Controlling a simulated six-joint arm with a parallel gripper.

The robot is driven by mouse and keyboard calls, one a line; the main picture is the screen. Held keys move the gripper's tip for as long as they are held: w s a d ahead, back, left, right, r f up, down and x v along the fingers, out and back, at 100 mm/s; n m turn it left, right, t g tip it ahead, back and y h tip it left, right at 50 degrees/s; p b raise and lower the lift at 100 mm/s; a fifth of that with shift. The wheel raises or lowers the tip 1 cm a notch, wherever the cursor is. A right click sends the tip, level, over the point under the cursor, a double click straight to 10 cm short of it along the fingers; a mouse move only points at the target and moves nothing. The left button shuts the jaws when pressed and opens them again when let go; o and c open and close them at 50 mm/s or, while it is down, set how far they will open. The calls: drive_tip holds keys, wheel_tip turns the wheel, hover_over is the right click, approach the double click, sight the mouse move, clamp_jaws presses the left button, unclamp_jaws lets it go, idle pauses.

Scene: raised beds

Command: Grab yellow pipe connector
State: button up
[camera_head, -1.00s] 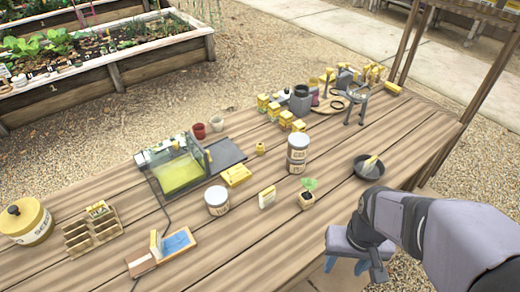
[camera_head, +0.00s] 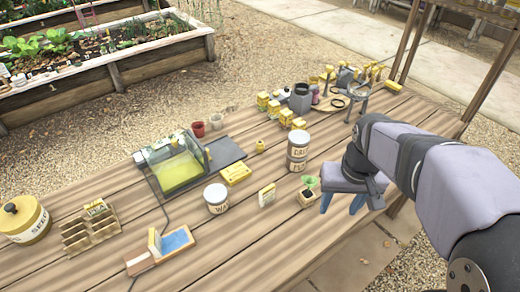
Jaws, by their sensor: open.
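A small yellow fitting (camera_head: 260,147) stands on the wooden table near the middle, behind the flat yellow box; it looks like a pipe connector, but it is too small to be sure. My gripper (camera_head: 343,204) is to the right of it and nearer the camera. The gripper points down over the table's right part, with its two blue fingers apart and nothing visible between them. It is well apart from the fitting.
Two stacked cans (camera_head: 298,152) and a potted seedling (camera_head: 308,192) stand between gripper and fitting. A white tin (camera_head: 217,197), a small upright box (camera_head: 267,195) and a yellow box (camera_head: 236,173) are left. Several yellow items and a grey container (camera_head: 300,98) crowd the back.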

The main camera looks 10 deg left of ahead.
drive_tip(key=w+a+n+t+b, duration=0.1)
drive_tip(key=w+a+b, duration=0.1)
drive_tip(key=w+a, duration=0.5)
drive_tip(key=w+a+n+t+b, duration=0.1)
drive_tip(key=w+a, duration=0.1)
drive_tip(key=w, duration=0.9)
drive_tip(key=n+t+y+b, duration=0.2)
drive_tip(key=t+b, duration=0.1)
hover_over(260, 144)
drive_tip(key=s+d, duration=0.2)
drive_tip(key=s, duration=0.2)
wheel_tip(260, 144, down, 10)
drive_tip(key=shift+w+a+f+p, duration=0.4)
drive_tip(key=shift+w+a+f, duration=0.05)
drive_tip(key=shift+w+f, duration=0.25)
drive_tip(key=shift+p+x, duration=1.1)
drive_tip(key=shift+x, duration=1.4)
drive_tip(key=shift+c, duration=0.6)
drive_tip(key=c, duration=1)
